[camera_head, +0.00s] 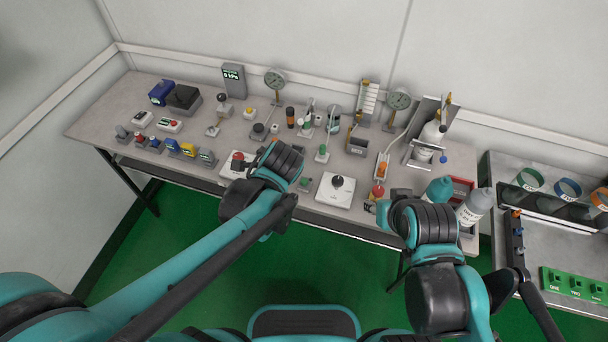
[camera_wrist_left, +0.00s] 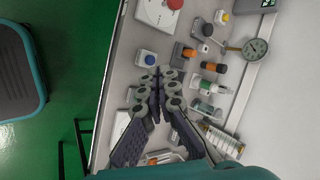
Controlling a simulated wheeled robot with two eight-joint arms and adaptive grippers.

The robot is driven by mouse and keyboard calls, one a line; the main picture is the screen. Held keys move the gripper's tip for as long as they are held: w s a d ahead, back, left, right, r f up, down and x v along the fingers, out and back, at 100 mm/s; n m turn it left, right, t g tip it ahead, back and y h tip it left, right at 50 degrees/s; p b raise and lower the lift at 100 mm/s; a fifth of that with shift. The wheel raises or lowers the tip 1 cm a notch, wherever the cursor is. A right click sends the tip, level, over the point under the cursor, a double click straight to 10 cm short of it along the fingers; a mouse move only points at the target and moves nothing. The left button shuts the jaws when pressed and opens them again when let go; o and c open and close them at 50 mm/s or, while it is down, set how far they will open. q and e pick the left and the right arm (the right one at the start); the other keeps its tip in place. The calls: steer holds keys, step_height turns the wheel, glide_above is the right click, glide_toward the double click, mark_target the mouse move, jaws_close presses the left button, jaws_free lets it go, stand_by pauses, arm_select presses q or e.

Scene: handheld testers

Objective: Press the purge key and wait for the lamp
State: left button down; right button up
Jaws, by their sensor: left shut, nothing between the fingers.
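Several push buttons and knobs stand on the grey bench, but I cannot read a purge label on any. In the left wrist view, a small pale box with a blue button (camera_wrist_left: 147,58) lies just beyond my left gripper (camera_wrist_left: 165,74). The gripper is shut and empty; whether it touches the box is unclear. A white plate with a red button (camera_wrist_left: 158,12) is farther up; it also shows in the head view (camera_head: 238,163). In the head view my left arm hides its gripper and the bench beneath. No lamp can be identified.
A white plate with a black knob (camera_head: 337,188) is right of my left arm. Gauges (camera_head: 275,78), a bottle stand (camera_head: 430,137) and several small devices crowd the bench (camera_head: 95,122). A second table with a green block (camera_head: 572,285) stands at the right.

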mark_target(305, 183)
arm_select(q)
steer(key=w+d+f+m+p, duration=0.1)
steer(key=w+d+m, duration=0.1)
steer(key=d+m, duration=0.2)
steer(key=w+d+f+m+t+y+p, duration=0.1)
steer(key=w+d+m, duration=0.1)
steer(key=d, duration=0.3)
steer(key=shift+w+f+m, duration=0.3)
steer(key=shift+w+m, duration=0.05)
steer(key=shift+m, duration=0.55)
steer(key=shift+d+f, duration=0.1)
steer(key=shift+f, duration=0.05)
step_height(305, 183, down, 9)
steer(key=b, duration=0.7)
steer(key=shift+r, duration=0.2)
steer(key=shift+r, duration=0.1)
steer(key=shift+f, duration=0.45)
